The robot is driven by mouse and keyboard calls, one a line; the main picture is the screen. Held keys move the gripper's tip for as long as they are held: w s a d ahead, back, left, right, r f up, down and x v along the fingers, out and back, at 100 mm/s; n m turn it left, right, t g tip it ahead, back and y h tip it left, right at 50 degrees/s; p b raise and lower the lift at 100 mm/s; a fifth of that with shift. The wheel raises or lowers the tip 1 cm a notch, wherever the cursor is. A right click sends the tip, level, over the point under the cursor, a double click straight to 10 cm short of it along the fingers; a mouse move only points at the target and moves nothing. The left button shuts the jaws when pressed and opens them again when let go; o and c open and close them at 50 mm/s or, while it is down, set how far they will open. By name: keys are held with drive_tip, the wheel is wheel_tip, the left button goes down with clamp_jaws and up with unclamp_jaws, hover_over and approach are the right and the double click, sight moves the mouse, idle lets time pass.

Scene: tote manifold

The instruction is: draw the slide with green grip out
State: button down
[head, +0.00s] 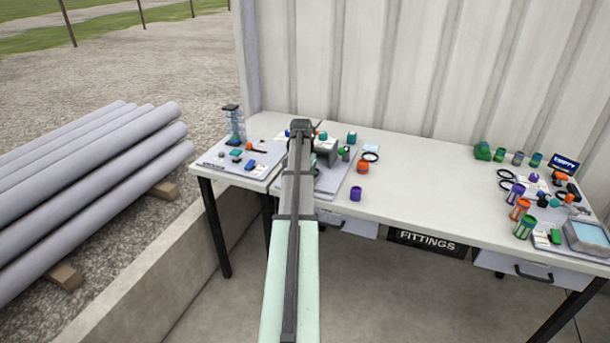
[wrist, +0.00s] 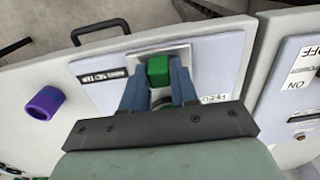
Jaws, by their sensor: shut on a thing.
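The green grip (wrist: 158,69) shows in the wrist view as a small green block between the two blue-grey fingers of my gripper (wrist: 157,82). My gripper is shut on it. A pale rectangular housing (wrist: 182,51) surrounds the far side of the grip. How much of the slide is out of it cannot be told, since the fingers and palm cover the near part. In the head view my arm hides the grip and the fingers; a grey block-like fixture (head: 327,153) shows just right of the arm's end.
A purple cup (head: 355,193) stands near the table's front edge, and an orange fitting (head: 362,167) stands behind it. A clear bottle-like stand (head: 234,124) is at the left. Several coloured cups and fittings crowd the right end. The table's middle (head: 430,185) is clear.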

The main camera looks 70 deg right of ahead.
drive_tip(key=shift+a, duration=0.3)
drive_tip(key=c, duration=1)
unclamp_jaws()
drive_tip(key=shift+o, duration=0.2)
drive_tip(key=shift+d, duration=0.1)
wheel_tip(320, 180, up, 14)
drive_tip(key=shift+f, duration=0.1)
